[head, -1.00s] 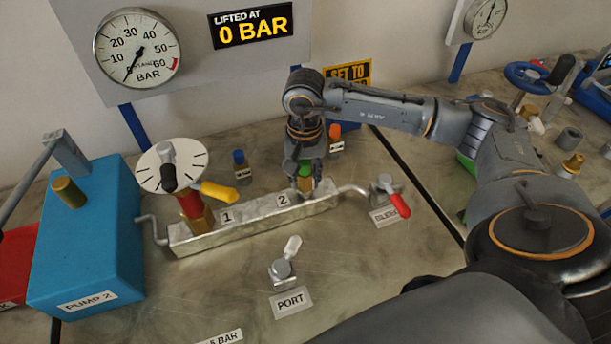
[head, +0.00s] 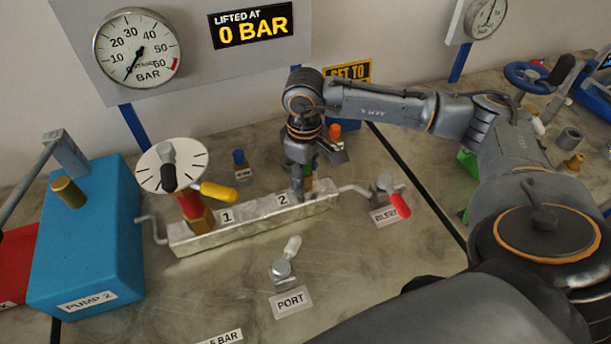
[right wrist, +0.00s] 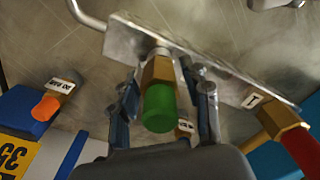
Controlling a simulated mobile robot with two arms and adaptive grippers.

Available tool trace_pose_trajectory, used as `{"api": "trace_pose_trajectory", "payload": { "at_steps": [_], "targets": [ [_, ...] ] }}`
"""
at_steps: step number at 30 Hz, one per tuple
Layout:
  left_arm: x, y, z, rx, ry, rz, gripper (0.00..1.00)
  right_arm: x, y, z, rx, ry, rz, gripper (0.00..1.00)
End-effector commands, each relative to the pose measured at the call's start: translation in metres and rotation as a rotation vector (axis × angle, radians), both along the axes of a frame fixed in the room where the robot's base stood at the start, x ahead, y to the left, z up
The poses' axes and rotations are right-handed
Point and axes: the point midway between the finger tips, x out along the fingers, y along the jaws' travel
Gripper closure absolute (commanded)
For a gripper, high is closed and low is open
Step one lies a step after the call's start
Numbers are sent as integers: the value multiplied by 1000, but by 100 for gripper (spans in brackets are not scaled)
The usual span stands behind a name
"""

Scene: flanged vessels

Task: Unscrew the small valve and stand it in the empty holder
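The small valve (right wrist: 158,95), with a green cap on a brass hex body, stands upright in port 2 of the metal manifold (head: 250,221); in the head view (head: 308,184) it is mostly hidden by my right gripper. My right gripper (right wrist: 166,108) is open, with one finger on each side of the valve. Gaps show between fingers and cap in the right wrist view. No holder can be told as empty; one small holder with an orange top (right wrist: 47,107) and one with a blue top (head: 239,161) stand behind the manifold. My left gripper is out of view.
A taller red and brass valve with a dial (head: 172,166) and yellow handle stands at port 1. The bleed valve (head: 385,190) with a red lever is right of the manifold. A blue pump (head: 90,240) stands left. Bench in front is clear around the port valve (head: 283,268).

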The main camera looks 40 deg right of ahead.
Motion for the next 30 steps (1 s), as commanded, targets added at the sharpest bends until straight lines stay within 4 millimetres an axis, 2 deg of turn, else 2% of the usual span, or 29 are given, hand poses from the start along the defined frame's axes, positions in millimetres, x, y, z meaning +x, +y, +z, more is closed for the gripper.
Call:
{"api": "trace_pose_trajectory", "payload": {
  "at_steps": [9, 13, 17, 24, 30],
  "targets": [
    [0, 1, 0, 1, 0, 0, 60, 0, 0, 0, -1, 2, -2, 42],
    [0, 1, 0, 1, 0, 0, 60, 1, 0, 9, 0, -1, -2, 42],
    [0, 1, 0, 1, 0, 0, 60, 1, 0, 32, 0, -4, -1, 42],
    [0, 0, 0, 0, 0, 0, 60, 1, 0, 84, 0, -4, -2, 42],
    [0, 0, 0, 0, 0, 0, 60, 0, 0, 112, 0, -1, -1, 42]
  ]
}}
